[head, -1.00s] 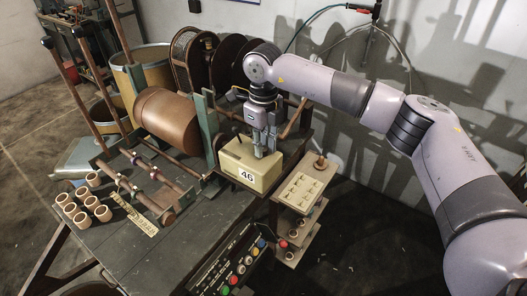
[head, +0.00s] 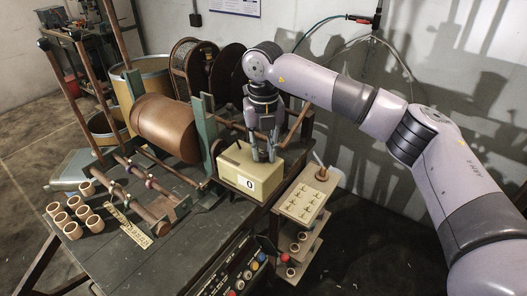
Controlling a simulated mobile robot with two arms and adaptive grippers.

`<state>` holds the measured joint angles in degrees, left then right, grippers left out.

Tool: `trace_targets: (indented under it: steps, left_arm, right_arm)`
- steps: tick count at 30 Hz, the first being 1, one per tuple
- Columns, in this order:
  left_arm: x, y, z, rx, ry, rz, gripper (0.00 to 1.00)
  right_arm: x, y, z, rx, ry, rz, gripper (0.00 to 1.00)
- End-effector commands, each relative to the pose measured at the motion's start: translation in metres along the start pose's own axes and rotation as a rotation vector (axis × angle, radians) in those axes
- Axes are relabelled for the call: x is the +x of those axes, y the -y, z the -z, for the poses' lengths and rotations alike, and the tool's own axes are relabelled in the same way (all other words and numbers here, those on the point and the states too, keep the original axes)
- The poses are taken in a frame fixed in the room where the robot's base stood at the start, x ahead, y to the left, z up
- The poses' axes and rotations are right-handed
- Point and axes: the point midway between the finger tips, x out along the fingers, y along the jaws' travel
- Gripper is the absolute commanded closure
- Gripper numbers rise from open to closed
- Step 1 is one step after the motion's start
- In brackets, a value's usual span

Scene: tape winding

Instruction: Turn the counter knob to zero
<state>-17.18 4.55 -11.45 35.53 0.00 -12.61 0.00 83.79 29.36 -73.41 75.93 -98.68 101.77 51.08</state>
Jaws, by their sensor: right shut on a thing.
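The counter is a cream box (head: 238,164) on the right part of the dark workbench. Its front display (head: 249,184) reads 0. My right gripper (head: 264,157) reaches down from above to the right part of the counter's top, and its fingers are shut on the counter knob. The knob itself is mostly hidden between the fingers. My left gripper is not in view.
A brown drum (head: 166,127) and a green post (head: 208,137) stand left of the counter. A beige tray (head: 304,214) is on a stand at the right. Several small cups lie at the bench's left. A button panel (head: 238,272) is at the front.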

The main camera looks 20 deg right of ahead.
Motion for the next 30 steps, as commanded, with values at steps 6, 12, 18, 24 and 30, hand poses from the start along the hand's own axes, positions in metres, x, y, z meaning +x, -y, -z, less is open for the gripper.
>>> trace_targets:
  steps: [6, 12, 18, 24, 30]
  left_arm:
    - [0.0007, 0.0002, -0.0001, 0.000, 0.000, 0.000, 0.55]
    - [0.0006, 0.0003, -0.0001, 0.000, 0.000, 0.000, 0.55]
    - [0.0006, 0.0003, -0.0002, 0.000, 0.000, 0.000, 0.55]
    - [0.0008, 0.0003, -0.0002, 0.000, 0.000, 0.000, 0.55]
    - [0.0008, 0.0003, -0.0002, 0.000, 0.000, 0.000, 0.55]
  right_arm:
    - [-0.0027, 0.0004, -0.0015, 0.019, 0.006, -0.002, 1.00]
    - [-0.0029, 0.0004, -0.0016, 0.018, 0.006, -0.002, 1.00]
    - [-0.0025, 0.0004, -0.0014, 0.017, 0.006, -0.002, 0.72]
    - [-0.0013, 0.0002, -0.0007, 0.016, 0.003, -0.001, 0.59]
    - [-0.0007, 0.0000, -0.0003, 0.015, 0.002, -0.001, 0.59]
